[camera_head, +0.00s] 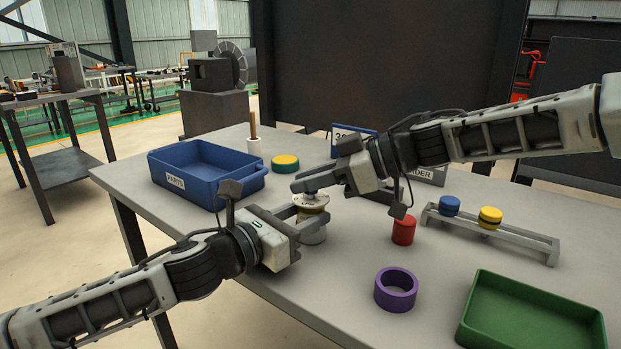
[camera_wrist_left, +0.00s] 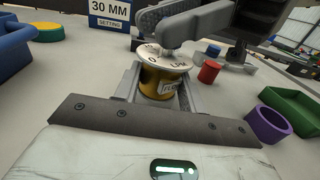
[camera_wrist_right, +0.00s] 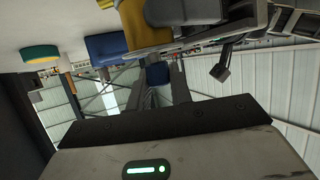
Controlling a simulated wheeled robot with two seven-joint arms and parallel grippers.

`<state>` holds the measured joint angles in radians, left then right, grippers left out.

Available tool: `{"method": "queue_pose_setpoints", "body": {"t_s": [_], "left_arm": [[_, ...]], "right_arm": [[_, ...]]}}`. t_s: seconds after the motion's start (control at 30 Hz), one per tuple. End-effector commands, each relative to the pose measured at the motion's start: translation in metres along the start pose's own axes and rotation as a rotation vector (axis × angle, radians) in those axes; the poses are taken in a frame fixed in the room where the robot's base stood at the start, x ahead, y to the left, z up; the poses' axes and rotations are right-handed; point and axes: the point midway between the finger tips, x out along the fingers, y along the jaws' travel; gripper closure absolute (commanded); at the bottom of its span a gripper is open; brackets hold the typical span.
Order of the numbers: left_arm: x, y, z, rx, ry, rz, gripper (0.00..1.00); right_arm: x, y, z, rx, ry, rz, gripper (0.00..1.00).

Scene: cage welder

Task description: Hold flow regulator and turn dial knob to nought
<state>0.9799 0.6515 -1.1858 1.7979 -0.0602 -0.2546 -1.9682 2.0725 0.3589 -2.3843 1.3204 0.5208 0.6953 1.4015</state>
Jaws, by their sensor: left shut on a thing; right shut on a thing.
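The flow regulator (camera_head: 313,202) is a short brass cylinder with a pale, marked dial plate on top. It stands upright at the table's middle, and the left wrist view shows its gold body (camera_wrist_left: 158,84). My left gripper (camera_head: 312,217) is shut on this body, one finger on each side. My right gripper (camera_head: 307,187) reaches in from the right above the plate and is shut on the dial knob, which shows dark blue between the fingers in the right wrist view (camera_wrist_right: 157,73). The fingers partly hide the knob and plate. I cannot tell which mark the knob points to.
A blue parts bin (camera_head: 165,172) and a green-and-yellow disc (camera_head: 285,163) lie behind. A red cylinder (camera_head: 403,231), a purple ring (camera_head: 381,293), a grey rack (camera_head: 520,240) with blue and yellow caps, and a green tray (camera_head: 470,325) are to the right.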

Motion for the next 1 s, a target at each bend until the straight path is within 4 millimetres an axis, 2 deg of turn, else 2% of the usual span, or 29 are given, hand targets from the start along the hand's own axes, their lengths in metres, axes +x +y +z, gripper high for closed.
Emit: {"method": "queue_pose_setpoints", "body": {"t_s": [0.3, 0.33, 0.4, 0.77, 0.87, 1.0], "left_arm": [[0.000, -0.002, 0.000, 0.004, -0.002, -0.006, 0.89], [0.000, -0.002, 0.000, 0.004, -0.002, -0.006, 0.89], [0.000, -0.002, 0.001, 0.004, -0.002, -0.005, 0.89], [0.000, 0.000, 0.001, 0.003, -0.001, -0.001, 0.89], [0.000, 0.000, 0.001, 0.003, -0.001, -0.001, 0.89], [0.000, 0.000, 0.001, 0.003, -0.001, -0.001, 0.89]], "right_arm": [[0.000, 0.000, 0.000, -0.001, 0.000, -0.001, 1.00], [0.000, 0.000, 0.000, -0.001, 0.000, -0.001, 0.73], [0.000, 0.000, 0.000, -0.001, 0.000, 0.000, 0.57], [-0.006, 0.001, 0.000, -0.001, 0.000, 0.002, 0.57], [-0.019, 0.001, 0.000, 0.000, 0.001, 0.003, 0.57], [-0.048, 0.001, -0.001, -0.001, 0.003, 0.004, 0.57]]}}
